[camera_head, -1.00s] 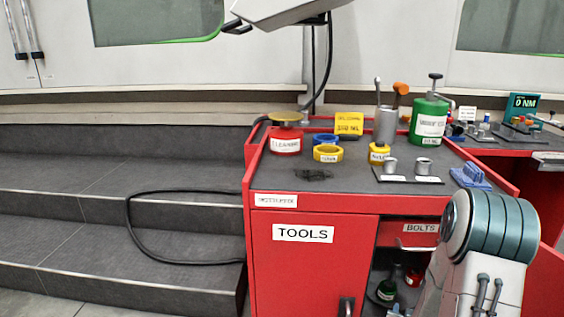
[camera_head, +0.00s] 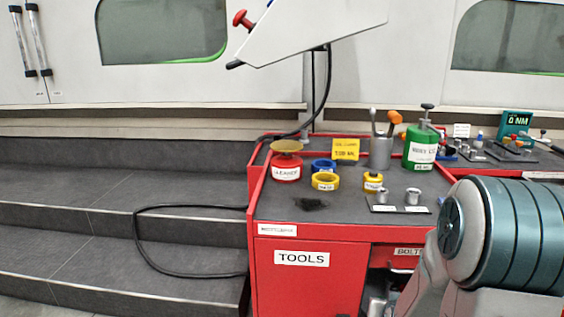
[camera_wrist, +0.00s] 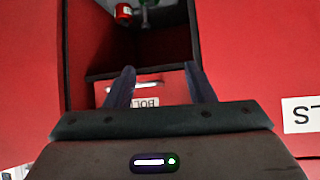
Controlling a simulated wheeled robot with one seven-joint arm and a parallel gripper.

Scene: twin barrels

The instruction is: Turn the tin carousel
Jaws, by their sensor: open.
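In the head view my arm hides most of the cubby.
The bolts drawer (camera_wrist: 147,101) lies between my fingers in the wrist view. The tools door (camera_head: 310,282) is left of the cubby. Several tins and tools stand on the cabinet top (camera_head: 275,208). Grey steps (camera_head: 90,215) and a black cable (camera_head: 140,240) are at left.

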